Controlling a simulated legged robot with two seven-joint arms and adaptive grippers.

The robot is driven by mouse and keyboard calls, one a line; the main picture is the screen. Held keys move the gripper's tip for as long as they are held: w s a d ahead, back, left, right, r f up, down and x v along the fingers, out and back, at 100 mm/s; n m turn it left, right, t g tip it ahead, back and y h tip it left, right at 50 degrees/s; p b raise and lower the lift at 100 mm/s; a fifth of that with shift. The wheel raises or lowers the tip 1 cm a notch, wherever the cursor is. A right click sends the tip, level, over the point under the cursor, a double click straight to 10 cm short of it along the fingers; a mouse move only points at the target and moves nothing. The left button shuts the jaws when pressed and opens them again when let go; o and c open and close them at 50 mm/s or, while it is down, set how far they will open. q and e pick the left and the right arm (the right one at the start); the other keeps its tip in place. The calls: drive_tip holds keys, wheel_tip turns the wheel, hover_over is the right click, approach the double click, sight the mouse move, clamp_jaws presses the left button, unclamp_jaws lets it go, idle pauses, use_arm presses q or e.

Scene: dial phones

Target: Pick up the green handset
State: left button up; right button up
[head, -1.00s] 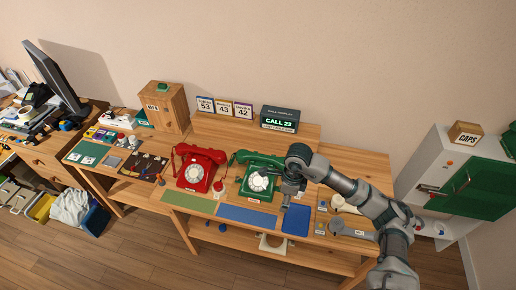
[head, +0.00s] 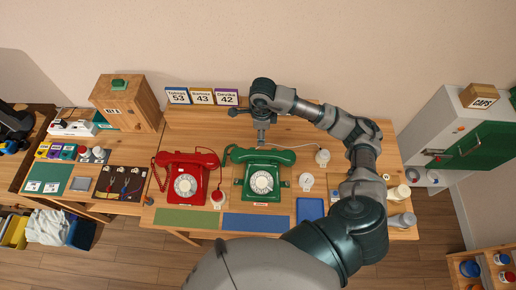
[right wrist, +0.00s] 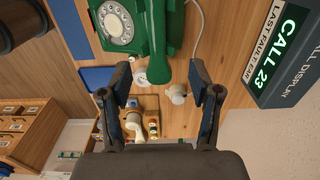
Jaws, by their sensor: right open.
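The green phone (head: 262,183) stands on the wooden desk with its green handset (head: 268,155) lying across the top of its body. My right gripper (head: 262,139) is just behind and above the middle of the handset, pointing down. In the right wrist view the gripper (right wrist: 160,76) is open, its two fingers apart and empty. The handset (right wrist: 158,40) shows ahead of the fingers there, with one rounded end between the tips. I cannot tell whether a finger touches it. My left gripper is not in view.
A red phone (head: 187,180) stands to the left of the green one. Blue mats (head: 258,223) and a green mat (head: 187,219) lie in front. The "CALL 23" display (right wrist: 283,55) is close to the gripper on the right in the wrist view. A white cord (head: 305,147) runs behind the phone.

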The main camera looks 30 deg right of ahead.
sight(263, 154)
drive_tip(key=f, duration=0.3)
drive_tip(key=f+p, duration=0.1)
drive_tip(key=f, duration=0.6)
drive_tip(key=shift+w+d+f+p, duration=0.1)
drive_tip(key=shift+d+f+p, duration=0.15)
drive_tip(key=shift+d+p, duration=0.1)
drive_tip(key=shift+s+a+f+p, duration=0.2)
drive_tip(key=shift+s+f+p, duration=0.1)
drive_tip(key=shift+f, duration=0.2)
drive_tip(key=f, duration=0.2)
drive_tip(key=f+p, duration=0.1)
drive_tip(key=shift+s+f, duration=0.25)
drive_tip(key=shift+f, duration=0.05)
drive_tip(key=shift+d+f, duration=0.1)
drive_tip(key=shift+f, duration=0.35)
